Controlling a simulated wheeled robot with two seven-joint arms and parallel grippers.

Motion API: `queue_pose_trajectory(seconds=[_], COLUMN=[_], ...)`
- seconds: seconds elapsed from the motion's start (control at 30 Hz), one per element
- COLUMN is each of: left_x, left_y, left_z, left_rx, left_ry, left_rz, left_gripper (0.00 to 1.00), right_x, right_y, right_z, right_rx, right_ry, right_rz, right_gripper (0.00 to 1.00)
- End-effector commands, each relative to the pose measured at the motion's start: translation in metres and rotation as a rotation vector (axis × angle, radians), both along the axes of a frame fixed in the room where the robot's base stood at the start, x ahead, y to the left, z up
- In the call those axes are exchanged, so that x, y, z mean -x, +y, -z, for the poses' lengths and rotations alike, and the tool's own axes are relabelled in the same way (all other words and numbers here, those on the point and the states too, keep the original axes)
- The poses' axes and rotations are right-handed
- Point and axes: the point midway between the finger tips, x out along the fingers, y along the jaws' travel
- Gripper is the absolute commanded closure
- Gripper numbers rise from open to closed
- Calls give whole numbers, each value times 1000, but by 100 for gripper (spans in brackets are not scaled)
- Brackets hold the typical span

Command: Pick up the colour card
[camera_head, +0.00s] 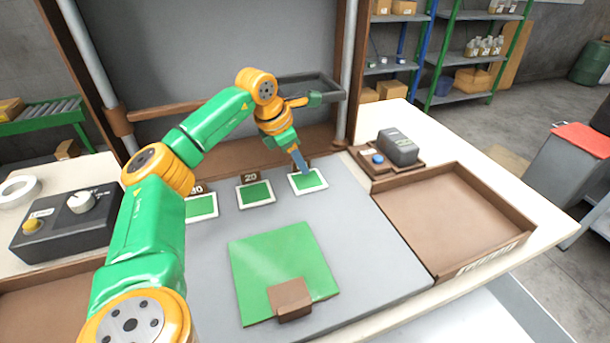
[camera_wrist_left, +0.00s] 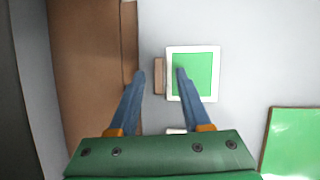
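Three small green cards with white borders stand in a row on the grey work surface: a left card (camera_head: 202,206), a middle card (camera_head: 256,194) and a right card (camera_head: 307,181). My left gripper (camera_head: 302,168) points down at the right card and partly covers its label. In the left wrist view its blue fingers (camera_wrist_left: 161,72) are open and empty. One fingertip overlaps the left part of the card (camera_wrist_left: 200,72); the other is beyond the brown label block (camera_wrist_left: 159,76). I cannot tell whether the fingers touch the card. My right gripper is not in view.
A large green panel (camera_head: 275,262) with a brown block (camera_head: 290,298) lies in front. An empty brown tray (camera_head: 440,215) is at the right, below a grey device (camera_head: 398,147). A black control box (camera_head: 66,222) stands left. A brown ledge (camera_head: 240,158) runs behind the cards.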

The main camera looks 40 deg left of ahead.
Motion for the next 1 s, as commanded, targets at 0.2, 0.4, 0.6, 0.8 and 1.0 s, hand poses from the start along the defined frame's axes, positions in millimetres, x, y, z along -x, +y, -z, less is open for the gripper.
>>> queue_pose_trajectory(seconds=[0.2,0.4,0.6,0.8,1.0], left_x=[0,0,1,3,2], left_y=[0,0,-2,-8,-8], left_z=[0,0,-1,-26,-63], left_rx=[0,0,0,1,1], left_ry=[0,0,-1,-4,-4], left_rz=[0,0,2,0,1], left_gripper=[100,100,100,100,100], right_x=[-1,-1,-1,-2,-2], right_y=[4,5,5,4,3], right_z=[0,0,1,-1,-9], right_rx=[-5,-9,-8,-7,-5], right_ry=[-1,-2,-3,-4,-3], right_rz=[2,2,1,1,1], right_gripper=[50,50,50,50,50])
